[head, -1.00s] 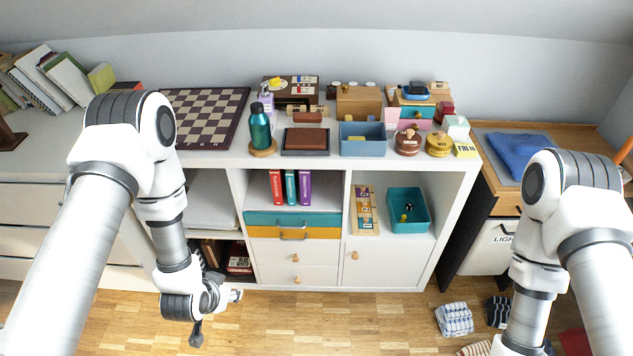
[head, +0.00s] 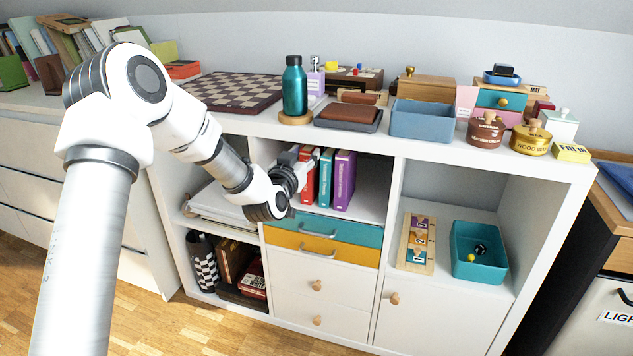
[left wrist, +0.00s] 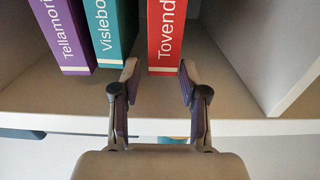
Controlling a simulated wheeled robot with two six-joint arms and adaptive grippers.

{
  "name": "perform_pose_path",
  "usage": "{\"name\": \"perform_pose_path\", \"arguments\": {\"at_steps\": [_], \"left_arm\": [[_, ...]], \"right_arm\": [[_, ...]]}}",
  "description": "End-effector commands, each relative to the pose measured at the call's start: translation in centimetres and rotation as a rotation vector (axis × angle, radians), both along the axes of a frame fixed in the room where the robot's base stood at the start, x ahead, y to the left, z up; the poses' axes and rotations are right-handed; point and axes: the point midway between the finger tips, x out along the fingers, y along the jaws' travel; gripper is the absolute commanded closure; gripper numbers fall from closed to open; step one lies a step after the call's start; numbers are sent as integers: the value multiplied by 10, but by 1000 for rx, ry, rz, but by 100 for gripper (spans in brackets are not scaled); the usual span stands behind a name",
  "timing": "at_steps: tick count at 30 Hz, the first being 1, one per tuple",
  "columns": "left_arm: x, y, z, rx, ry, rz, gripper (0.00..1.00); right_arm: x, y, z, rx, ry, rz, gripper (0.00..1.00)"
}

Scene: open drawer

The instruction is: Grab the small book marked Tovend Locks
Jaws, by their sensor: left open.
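The small red book marked "Tovend" (left wrist: 166,35) stands in the upper middle cubby; the rest of its title is cut off in the left wrist view. In the head view the red book (head: 309,182) is partly hidden by my left gripper (head: 304,170). My left gripper (left wrist: 158,80) is open in front of the red spine. Its two fingertips lie on either side of the spine's near end, with nothing clamped. My right gripper is out of view.
In the head view, the teal drawer (head: 340,229) lies below. The cubby's side wall (left wrist: 285,50) is close, with a bare gap beside the red book.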

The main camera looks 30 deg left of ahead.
Motion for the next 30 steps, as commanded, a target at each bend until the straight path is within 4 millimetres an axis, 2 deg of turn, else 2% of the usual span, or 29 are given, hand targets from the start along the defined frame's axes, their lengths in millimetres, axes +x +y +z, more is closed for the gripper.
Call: {"name": "perform_pose_path", "arguments": {"at_steps": [7,9,12,17,18,20,21,30], "left_arm": [[38,11,-4,3,-1,-1,56],[49,14,-3,3,0,-1,56],[57,15,0,1,1,-1,56],[58,16,1,0,3,-1,56],[57,16,1,0,3,-1,64],[57,16,1,0,3,-1,85],[57,15,1,1,2,-1,99],[57,15,2,1,1,-1,100]], "right_arm": [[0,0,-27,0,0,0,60],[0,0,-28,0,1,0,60],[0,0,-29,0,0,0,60],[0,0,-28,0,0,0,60],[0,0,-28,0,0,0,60],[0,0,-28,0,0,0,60],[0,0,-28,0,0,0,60],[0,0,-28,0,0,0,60]]}}
